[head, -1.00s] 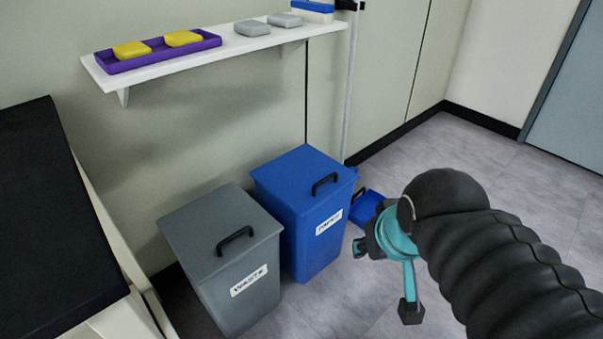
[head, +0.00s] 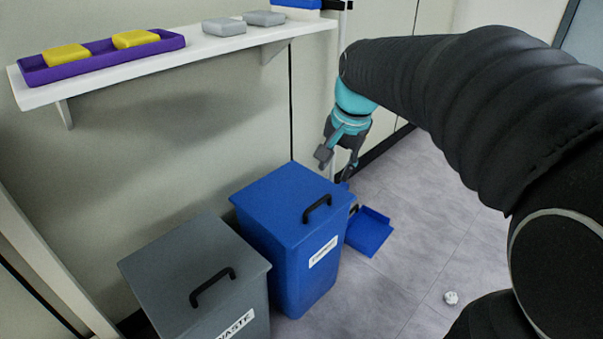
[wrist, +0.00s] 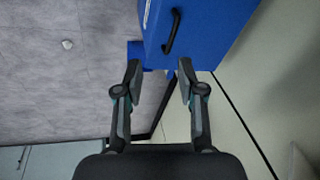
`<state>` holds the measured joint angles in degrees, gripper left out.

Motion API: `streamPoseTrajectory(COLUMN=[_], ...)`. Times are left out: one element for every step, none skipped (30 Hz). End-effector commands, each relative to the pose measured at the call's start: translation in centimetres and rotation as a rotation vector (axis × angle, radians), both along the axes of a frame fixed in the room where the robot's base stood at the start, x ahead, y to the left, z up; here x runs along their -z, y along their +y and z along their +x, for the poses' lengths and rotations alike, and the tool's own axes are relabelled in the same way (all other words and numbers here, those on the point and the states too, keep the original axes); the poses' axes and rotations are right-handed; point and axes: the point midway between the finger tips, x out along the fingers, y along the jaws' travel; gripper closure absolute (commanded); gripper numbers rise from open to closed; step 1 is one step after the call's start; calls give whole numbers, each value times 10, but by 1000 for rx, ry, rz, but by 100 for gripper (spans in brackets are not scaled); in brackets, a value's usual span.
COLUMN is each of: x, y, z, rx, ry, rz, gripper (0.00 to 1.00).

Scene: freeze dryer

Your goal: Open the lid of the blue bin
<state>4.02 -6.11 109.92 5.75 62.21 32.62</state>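The blue bin (head: 285,265) stands against the wall. Its lid (head: 282,197) is closed, with a black handle (head: 317,208) near the front right. In the wrist view the handle (wrist: 172,32) lies beyond the fingertips, and part of the blue lid (wrist: 208,28) shows. My gripper (head: 336,168) is above and behind the bin's right side in the head view, pointing down. It also shows in the wrist view (wrist: 158,72), with its two fingers apart and nothing between them. It does not touch the handle.
A grey waste bin (head: 255,305) with a closed lid stands left of the blue bin. A blue dustpan (head: 369,232) lies to its right. A shelf (head: 140,72) with a purple tray (head: 40,78) hangs above. A crumpled white ball (head: 451,298) is on the floor.

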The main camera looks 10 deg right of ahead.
Motion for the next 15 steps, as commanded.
streamPoseTrajectory(x=[15,19,25,29,33,38,41,44,46,48,49,51,53,55,57], y=[-2,-3,-5,-6,-7,-8,-9,-9,-10,-11,-11,-11,-11,-11,-11], z=[19,27,38,46,53,61,66,70,75,78,81,83,84,85,86], rx=[45,71,104,127,149,173,191,205,222,231,240,249,252,255,257], ry=[23,37,51,61,70,82,89,95,102,107,110,113,116,117,118], rz=[19,30,43,51,59,67,74,80,86,89,92,95,97,97,98], gripper=[61,61,61,61,61,61,61,61,61,61,61,61,61,61,61])
